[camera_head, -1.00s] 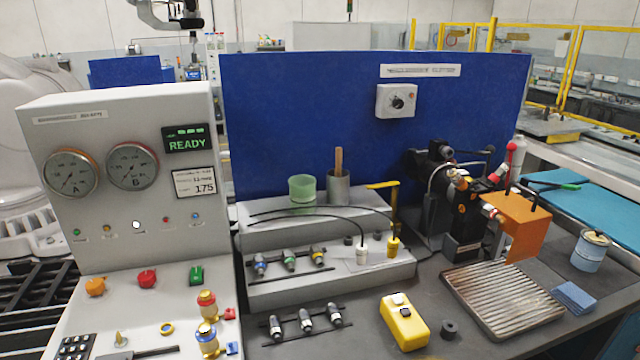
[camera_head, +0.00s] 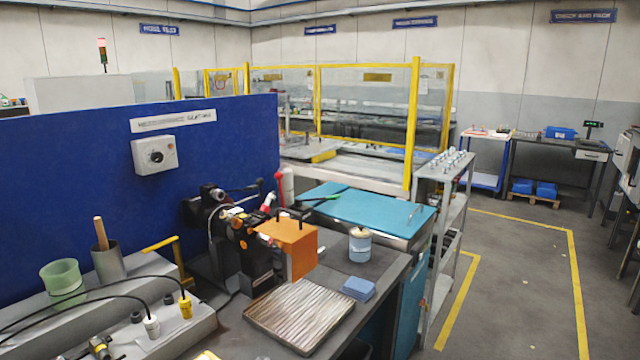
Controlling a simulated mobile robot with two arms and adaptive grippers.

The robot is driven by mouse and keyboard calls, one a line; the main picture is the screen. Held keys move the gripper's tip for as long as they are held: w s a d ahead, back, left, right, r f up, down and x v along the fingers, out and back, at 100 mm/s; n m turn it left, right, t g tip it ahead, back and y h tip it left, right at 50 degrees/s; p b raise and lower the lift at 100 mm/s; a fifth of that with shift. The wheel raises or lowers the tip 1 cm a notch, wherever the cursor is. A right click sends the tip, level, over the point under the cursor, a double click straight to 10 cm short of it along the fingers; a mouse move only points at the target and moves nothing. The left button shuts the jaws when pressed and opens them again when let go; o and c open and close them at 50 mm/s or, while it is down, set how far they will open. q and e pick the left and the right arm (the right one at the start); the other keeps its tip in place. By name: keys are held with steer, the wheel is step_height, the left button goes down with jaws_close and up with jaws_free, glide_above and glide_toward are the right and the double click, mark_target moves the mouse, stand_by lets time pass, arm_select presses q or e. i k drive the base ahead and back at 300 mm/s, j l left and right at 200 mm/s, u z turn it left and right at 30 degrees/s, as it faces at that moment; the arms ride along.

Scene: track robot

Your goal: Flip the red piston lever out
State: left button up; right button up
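A dark clamp-like machine (camera_head: 240,240) stands on the bench in front of the blue panel. A lever with a red ball knob (camera_head: 279,176) points up at its back right. A second short red-and-white part (camera_head: 268,201) sits just left of it, tilted. I cannot tell for certain which of the two is the piston lever. An orange block-shaped cover (camera_head: 290,247) hides the lower right of the machine. Neither of my grippers shows in this view.
A teal-topped table (camera_head: 365,212) stands behind. A grey shelf cart (camera_head: 442,215) and open floor lie to the right.

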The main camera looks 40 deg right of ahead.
mark_target(279, 175)
steer(key=l+z, duration=0.1)
steer(key=z, duration=0.75)
steer(key=i+l+u, duration=0.1)
steer(key=u, duration=0.3)
steer(key=i+l+u, duration=0.1)
steer(key=l+u, duration=0.5)
steer(key=u, duration=0.25)
steer(key=l+u, duration=0.2)
steer(key=l, duration=0.8)
steer(key=l+u, duration=0.2)
steer(key=l, duration=0.8)
steer(key=l+u, duration=0.25)
steer(key=l, duration=0.7)
steer(key=k+l, duration=0.1)
steer(key=l, duration=0.5)
steer(key=k+l, duration=0.1)
steer(key=l, duration=0.5)
